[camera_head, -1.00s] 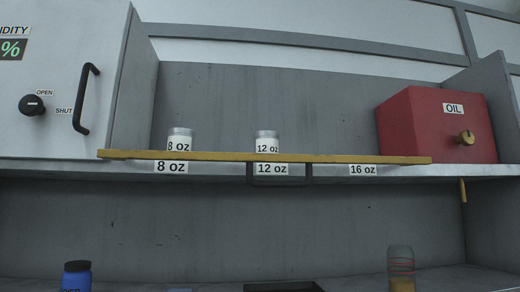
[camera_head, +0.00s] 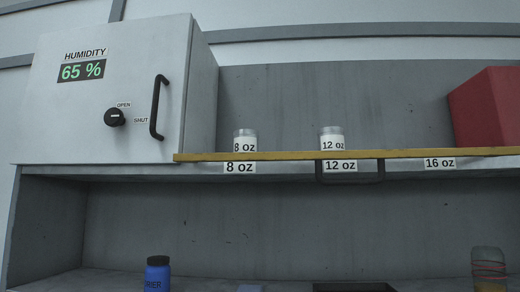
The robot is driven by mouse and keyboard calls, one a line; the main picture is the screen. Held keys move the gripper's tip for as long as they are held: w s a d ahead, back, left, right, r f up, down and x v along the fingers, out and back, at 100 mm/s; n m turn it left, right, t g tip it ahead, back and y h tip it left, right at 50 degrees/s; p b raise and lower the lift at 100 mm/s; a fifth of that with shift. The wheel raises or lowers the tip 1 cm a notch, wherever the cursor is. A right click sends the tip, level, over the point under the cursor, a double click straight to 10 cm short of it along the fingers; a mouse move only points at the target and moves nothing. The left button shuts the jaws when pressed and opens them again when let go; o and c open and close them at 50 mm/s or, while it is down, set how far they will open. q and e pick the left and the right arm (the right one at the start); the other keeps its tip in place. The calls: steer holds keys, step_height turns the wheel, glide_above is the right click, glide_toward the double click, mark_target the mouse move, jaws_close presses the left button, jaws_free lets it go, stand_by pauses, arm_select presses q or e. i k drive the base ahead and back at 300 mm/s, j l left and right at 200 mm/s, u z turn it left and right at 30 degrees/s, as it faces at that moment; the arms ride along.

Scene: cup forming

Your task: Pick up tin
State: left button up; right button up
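Two small jar-like tins stand upright on the upper shelf behind a yellow rail. The tin labelled 8 oz (camera_head: 245,142) is on the left, and the tin labelled 12 oz (camera_head: 332,139) is to its right. Their lower parts are hidden by the yellow rail (camera_head: 400,153). Matching labels sit below the rail, along with a 16 oz label (camera_head: 440,163) that has no tin visible above it. Neither of my grippers is in view.
A white humidity cabinet (camera_head: 60,125) reading 65 % stands at left, with a black handle (camera_head: 157,107) and a knob. A red box (camera_head: 490,112) is at right. Below are a blue bottle (camera_head: 157,274), a dark tray (camera_head: 353,287) and a clear jar (camera_head: 488,264).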

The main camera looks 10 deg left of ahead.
mark_target(245, 141)
steer(key=k+j+u, duration=0.1)
steer(key=j+u, duration=0.15)
steer(key=j, duration=0.4)
steer(key=j+u, duration=0.2)
steer(key=j, duration=0.45)
